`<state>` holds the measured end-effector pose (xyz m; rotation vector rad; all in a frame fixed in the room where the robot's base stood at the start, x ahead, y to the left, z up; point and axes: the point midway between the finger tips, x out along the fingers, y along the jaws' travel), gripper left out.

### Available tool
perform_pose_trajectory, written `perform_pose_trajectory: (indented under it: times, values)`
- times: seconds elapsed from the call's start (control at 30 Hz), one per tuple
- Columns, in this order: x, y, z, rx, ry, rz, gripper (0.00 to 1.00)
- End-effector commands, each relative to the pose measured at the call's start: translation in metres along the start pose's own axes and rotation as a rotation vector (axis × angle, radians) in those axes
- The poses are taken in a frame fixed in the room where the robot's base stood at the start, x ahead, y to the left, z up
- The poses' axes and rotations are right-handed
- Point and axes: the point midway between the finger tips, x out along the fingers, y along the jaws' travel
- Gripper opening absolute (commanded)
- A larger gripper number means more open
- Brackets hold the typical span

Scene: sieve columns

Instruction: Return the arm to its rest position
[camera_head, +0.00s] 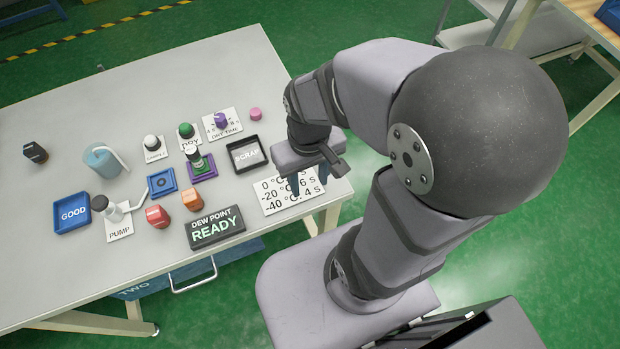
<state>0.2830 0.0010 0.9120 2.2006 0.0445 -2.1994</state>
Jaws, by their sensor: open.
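My gripper (309,183) hangs over the right end of the table, above the white temperature card (272,204). It points down, its fingers are apart, and nothing shows between them. The arm is folded, with its elbow high at the right of the view. Part of the card is hidden behind the gripper.
The grey table (60,130) holds a blue GOOD tray (72,226), a black SCRAP tray (262,163), a dew point display reading READY (216,240), a pump (118,220), a purple stand (203,172) with a column, and several knobs.

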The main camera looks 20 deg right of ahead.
Motion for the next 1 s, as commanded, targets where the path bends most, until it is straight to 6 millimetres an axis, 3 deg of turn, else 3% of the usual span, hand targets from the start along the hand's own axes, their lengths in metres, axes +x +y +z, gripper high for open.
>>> perform_pose_trajectory:
  times: [0.37, 0.67, 1.0]
  values:
    - [0.001, 0.001, 0.003, 0.039, 0.0, 0.0, 0.42]
    - [-0.026, 0.001, 0.003, 0.038, 0.0, 0.0, 0.42]
    - [-0.023, 0.001, 0.003, 0.038, 0.0, 0.0, 0.42]
